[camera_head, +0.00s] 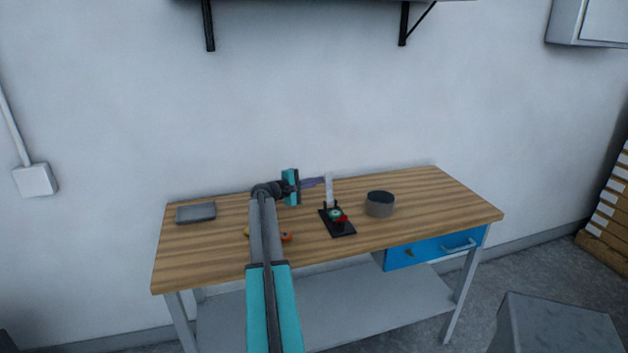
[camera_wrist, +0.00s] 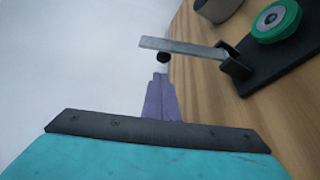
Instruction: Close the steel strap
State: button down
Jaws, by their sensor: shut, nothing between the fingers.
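The steel strap (camera_head: 329,189) stands raised, near upright, at the back end of a black base plate (camera_head: 339,228) on the bench. A green roll (camera_head: 335,213) and a red part (camera_head: 341,219) sit on the plate. In the wrist view the strap (camera_wrist: 182,47) reaches out from its black bracket, and the green roll (camera_wrist: 275,20) lies on the plate to its right. A small black knob (camera_wrist: 163,57) shows just under the strap. My gripper (camera_head: 324,181) has purple fingers, shut and empty, with tips close to the strap. I cannot tell whether they touch it.
A dark round container (camera_head: 380,204) stands right of the plate. A grey flat box (camera_head: 195,212) lies at the bench's left. An orange object (camera_head: 286,237) is partly hidden by my arm. The wooden bench (camera_head: 430,205) is clear at the right.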

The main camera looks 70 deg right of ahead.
jog(key=shift+s+a+r, duration=0.3)
jog(key=shift+s+a, duration=0.25)
jog(key=shift+s, duration=0.05)
jog(key=shift+a, duration=0.1)
jog(key=shift+w, duration=0.1)
